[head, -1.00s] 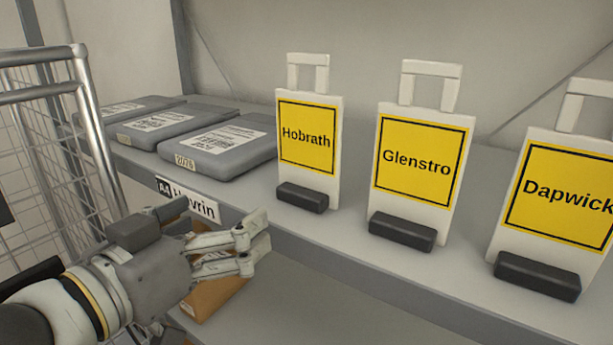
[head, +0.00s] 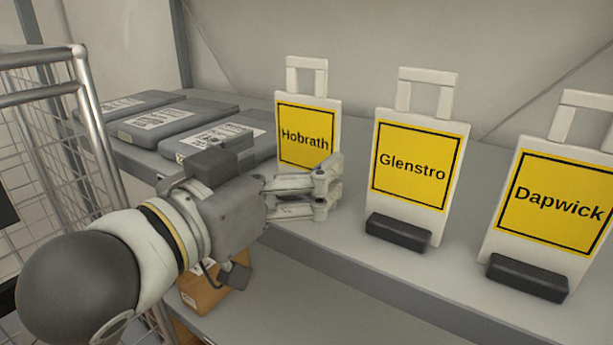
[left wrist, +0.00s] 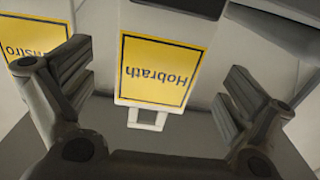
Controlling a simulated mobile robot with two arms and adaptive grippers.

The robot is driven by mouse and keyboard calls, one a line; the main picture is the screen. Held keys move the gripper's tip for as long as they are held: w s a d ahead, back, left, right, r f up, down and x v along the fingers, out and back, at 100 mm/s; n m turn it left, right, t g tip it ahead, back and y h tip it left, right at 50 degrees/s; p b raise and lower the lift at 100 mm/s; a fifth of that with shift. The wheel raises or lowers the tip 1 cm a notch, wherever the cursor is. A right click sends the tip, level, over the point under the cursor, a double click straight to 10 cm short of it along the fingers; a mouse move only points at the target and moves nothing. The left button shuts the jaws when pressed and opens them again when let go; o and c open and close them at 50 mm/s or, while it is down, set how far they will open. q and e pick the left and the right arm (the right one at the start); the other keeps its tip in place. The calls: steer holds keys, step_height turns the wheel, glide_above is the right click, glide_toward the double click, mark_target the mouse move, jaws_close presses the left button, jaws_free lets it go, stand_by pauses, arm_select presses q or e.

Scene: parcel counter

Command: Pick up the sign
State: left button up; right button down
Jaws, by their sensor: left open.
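Three white signs with yellow panels and top handles stand upright on the grey shelf. The Hobrath sign (head: 306,134) is on the left, the Glenstro sign (head: 413,165) in the middle and the Dapwick sign (head: 556,205) on the right. My left gripper (head: 330,190) is in front of the lower part of the Hobrath sign and hides its base in the head view. In the left wrist view the Hobrath sign (left wrist: 160,70) appears upside down between my open, empty fingers. Part of the Glenstro sign (left wrist: 17,40) shows at the left there. My right gripper is not in view.
Several grey parcels (head: 170,120) with white labels lie on the shelf at the left. A wire cage trolley (head: 85,110) stands at the far left. A brown box (head: 205,290) is on the lower level beneath my left gripper.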

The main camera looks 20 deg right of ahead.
mark_target(304, 149)
arm_select(q)
steer(key=x, duration=0.1)
steer(key=p+x, duration=0.1)
steer(key=x, duration=0.1)
steer(key=shift+w+d+r, duration=0.2)
steer(key=shift+w+d+f, duration=0.15)
steer(key=shift+w+d, duration=0.05)
steer(key=shift+d, duration=0.1)
steer(key=shift+a, duration=0.1)
steer(key=shift+c, duration=1.3)
steer(key=c, duration=0.8)
steer(key=shift+c, duration=0.2)
